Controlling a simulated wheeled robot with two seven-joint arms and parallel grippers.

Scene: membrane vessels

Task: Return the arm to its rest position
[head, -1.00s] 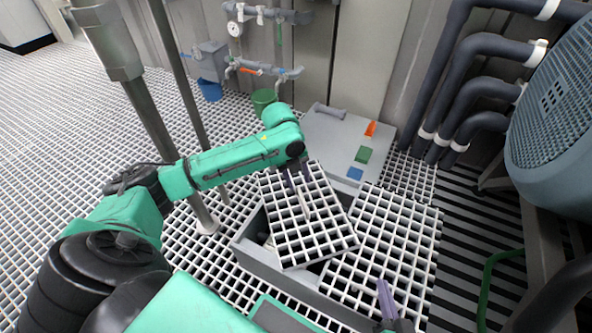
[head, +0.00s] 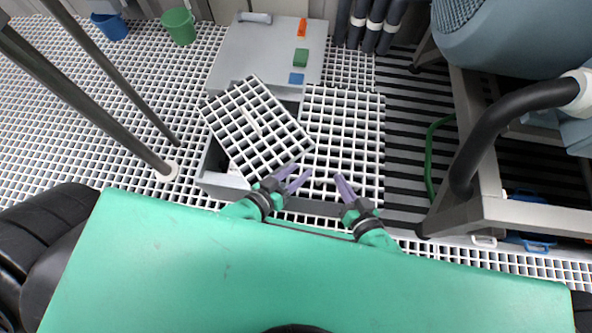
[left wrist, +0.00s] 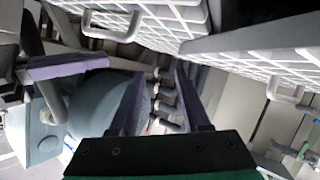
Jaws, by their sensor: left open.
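My left gripper (head: 302,171) is near the body, at the front edge of the gratings in the head view. Its two purple fingers are apart with nothing between them. The left wrist view also shows its open fingers (left wrist: 160,72). My right gripper (head: 340,178) is just to its right, fingers pointing away from the body; I cannot tell its opening. A loose white grating panel (head: 255,130) lies askew over a grey open-topped box (head: 213,180). My left gripper is apart from the panel's near right corner, as far as I can tell.
A second grating panel (head: 345,130) lies to the right. Behind is a grey lid (head: 250,60) with orange, green (head: 301,57) and blue blocks. A metal frame (head: 500,215) with a black pipe stands at right. Dark poles (head: 90,95) stand at left.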

